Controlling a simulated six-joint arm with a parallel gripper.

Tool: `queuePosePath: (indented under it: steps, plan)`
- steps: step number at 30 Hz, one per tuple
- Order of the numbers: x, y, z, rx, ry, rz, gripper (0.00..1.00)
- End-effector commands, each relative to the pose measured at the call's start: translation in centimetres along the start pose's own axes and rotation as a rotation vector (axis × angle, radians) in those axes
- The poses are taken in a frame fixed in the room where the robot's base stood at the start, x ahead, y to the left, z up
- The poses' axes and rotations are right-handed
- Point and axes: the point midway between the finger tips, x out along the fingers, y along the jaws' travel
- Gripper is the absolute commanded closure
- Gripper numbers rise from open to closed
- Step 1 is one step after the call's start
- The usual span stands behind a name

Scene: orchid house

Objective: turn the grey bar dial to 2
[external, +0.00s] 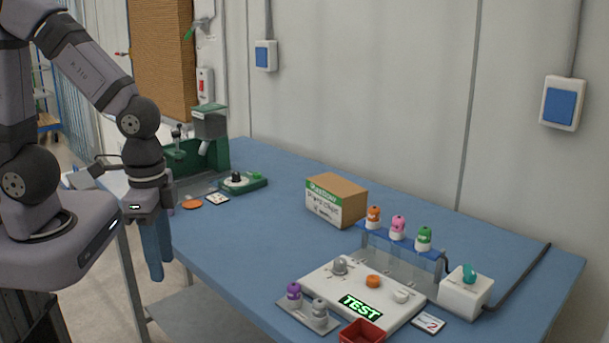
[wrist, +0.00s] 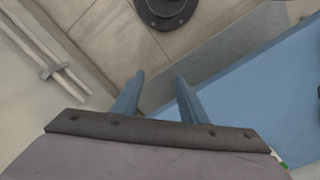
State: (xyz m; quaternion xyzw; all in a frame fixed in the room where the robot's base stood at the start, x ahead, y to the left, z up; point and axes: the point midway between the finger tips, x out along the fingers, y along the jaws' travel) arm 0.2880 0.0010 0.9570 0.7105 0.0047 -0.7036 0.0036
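The grey bar dial (external: 340,265) sits at the back left of a white panel (external: 330,287) on the blue table in the external view. Its marks are too small to read. A card with a 2 (external: 429,323) lies at the panel's right. My gripper (external: 156,275) hangs pointing down off the table's left edge, far from the dial. In the wrist view my gripper (wrist: 160,85) has its two blue fingers apart with nothing between them. The dial does not show in the wrist view.
On the panel are an orange knob (external: 373,281), a white knob (external: 401,296) and a green TEST display (external: 360,307). A rack of capped vials (external: 397,250), a cardboard box (external: 336,200) and a teal-knobbed box (external: 466,292) stand nearby. The table's left middle is clear.

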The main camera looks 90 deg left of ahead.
Motion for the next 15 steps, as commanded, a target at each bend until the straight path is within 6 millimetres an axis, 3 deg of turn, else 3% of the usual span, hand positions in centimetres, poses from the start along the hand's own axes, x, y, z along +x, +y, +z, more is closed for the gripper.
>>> queuePosePath:
  steps: [5,15]
  plan:
    - [-0.3,-1.1,-4.9,-0.056,0.053,-0.015,0.61]
    - [-0.3,-6.4,-20.9,-0.255,0.247,-0.057,0.61]
